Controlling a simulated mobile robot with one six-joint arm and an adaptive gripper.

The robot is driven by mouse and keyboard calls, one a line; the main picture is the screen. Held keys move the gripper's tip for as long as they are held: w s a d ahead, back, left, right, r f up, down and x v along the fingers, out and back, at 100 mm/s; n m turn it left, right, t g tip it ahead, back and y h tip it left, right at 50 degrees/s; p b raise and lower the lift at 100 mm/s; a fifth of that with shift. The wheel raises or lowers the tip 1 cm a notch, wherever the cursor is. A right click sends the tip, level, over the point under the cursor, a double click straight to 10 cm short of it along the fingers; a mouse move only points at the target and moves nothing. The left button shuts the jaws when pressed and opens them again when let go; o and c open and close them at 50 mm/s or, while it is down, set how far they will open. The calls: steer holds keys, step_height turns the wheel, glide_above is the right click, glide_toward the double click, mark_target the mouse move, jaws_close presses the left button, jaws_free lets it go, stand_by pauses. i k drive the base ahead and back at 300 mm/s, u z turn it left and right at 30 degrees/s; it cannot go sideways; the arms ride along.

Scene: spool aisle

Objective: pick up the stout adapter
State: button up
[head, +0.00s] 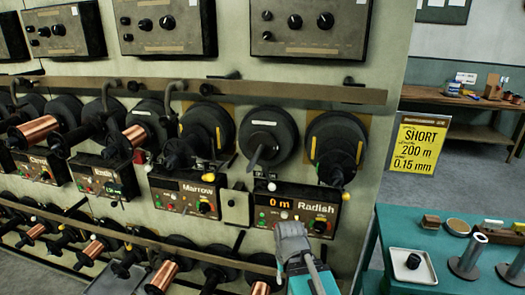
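A short, dark, stubby cylinder (413,261) sits in a small white tray (400,276) on the teal table at the lower right. It is the likeliest stout adapter, but no label shows on it. My gripper (291,232) is at the bottom middle, in front of the panel marked Radish and left of the table. It is well apart from the tray. Its fingers are seen from behind, so I cannot tell whether they are open or shut. No held object shows.
Two grey posts on round bases, one nearer (468,261), stand right of the tray. A brown block (431,222) and a round dish (458,227) lie behind. The spool rack (225,80) fills the left. A yellow sign (416,146) stands behind the table.

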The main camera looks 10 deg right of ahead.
mark_target(464, 267)
steer(key=z, duration=1.75)
